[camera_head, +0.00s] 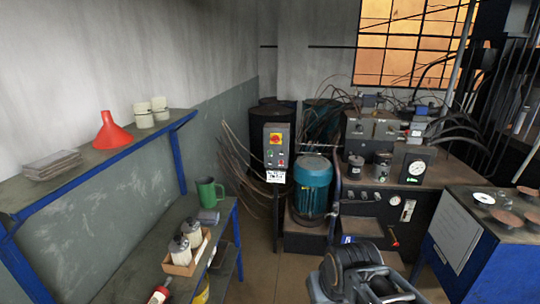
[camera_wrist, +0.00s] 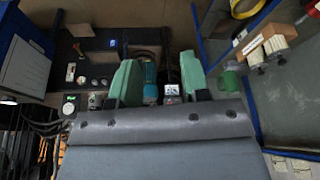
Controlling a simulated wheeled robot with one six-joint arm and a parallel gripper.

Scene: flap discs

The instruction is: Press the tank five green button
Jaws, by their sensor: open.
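A grey control box (camera_head: 276,147) stands on a post in the middle of the head view. It has a red knob on a yellow plate (camera_head: 275,138), small buttons below it, and a white label (camera_head: 275,176) at its bottom. The label is too small to read, and I cannot clearly tell which button is green. In the wrist view, the white label (camera_wrist: 172,90) shows between the fingers, some distance beyond them. My gripper (camera_wrist: 160,75) has two green fingers set wide apart, open and empty. It touches nothing that I can see.
A teal motor (camera_head: 313,185) stands right of the box, beside a machine bench (camera_head: 410,175) with gauges and hoses. A blue cabinet (camera_head: 460,240) is at right. Shelves at left hold a red funnel (camera_head: 111,131) and a green mug (camera_head: 209,191). Floor before the box is open.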

